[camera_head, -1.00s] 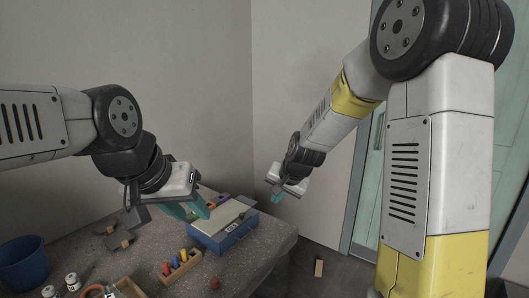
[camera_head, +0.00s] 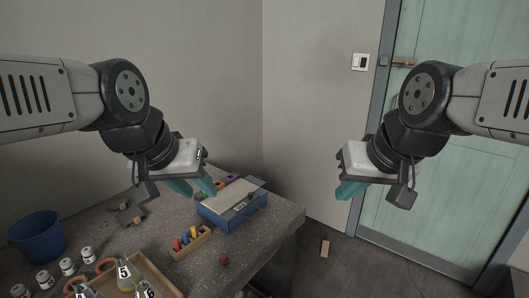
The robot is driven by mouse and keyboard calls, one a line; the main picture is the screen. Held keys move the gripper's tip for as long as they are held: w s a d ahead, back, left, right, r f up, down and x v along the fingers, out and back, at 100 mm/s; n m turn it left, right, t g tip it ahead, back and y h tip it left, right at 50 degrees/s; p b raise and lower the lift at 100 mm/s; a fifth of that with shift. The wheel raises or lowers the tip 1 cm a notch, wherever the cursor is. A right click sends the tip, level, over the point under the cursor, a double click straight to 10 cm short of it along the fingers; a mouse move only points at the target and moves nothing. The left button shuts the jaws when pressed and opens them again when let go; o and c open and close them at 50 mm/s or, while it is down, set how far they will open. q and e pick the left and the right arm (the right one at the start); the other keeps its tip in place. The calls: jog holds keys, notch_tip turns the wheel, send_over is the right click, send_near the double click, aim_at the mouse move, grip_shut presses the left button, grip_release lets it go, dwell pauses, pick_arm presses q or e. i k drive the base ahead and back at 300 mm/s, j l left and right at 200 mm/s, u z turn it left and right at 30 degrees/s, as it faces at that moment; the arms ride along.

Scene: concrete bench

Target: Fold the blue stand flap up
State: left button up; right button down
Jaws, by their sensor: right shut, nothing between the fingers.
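The blue stand (camera_head: 244,214) is a blue box-like body with a pale top panel, on the bench's far right part. I cannot clearly make out which part is its flap or how far that is folded. My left gripper (camera_head: 194,191) is open, its two teal fingers apart, just left of the stand and partly in front of its left end. Nothing shows between its fingers. My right gripper (camera_head: 349,191) is shut and empty, held in the air well to the right of the stand, past the bench edge.
A tray with numbered flasks (camera_head: 164,280), white jars (camera_head: 67,266) and a blue bucket (camera_head: 37,237) stand at the left. A door (camera_head: 450,150) is at right.

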aim_at(257, 180)
jog(key=i+l+u, duration=0.15)
jog(key=u, duration=0.95)
jog(key=i+l+u, duration=0.1)
jog(key=l+u, duration=0.25)
jog(key=l, duration=0.25)
jog(key=l+u, duration=0.35)
jog(key=l, duration=0.3)
jog(key=l+u, duration=0.35)
jog(key=l, duration=0.9)
jog(key=k+l, duration=0.15)
jog(key=l, duration=0.4)
jog(key=l+u, duration=0.1)
jog(key=l, duration=0.5)
jog(key=k+l, duration=0.15)
jog(key=l, duration=0.4)
jog(key=l+z, duration=0.2)
jog(key=z, duration=0.25)
jog(key=i+l+z, duration=0.1)
jog(key=z, duration=0.35)
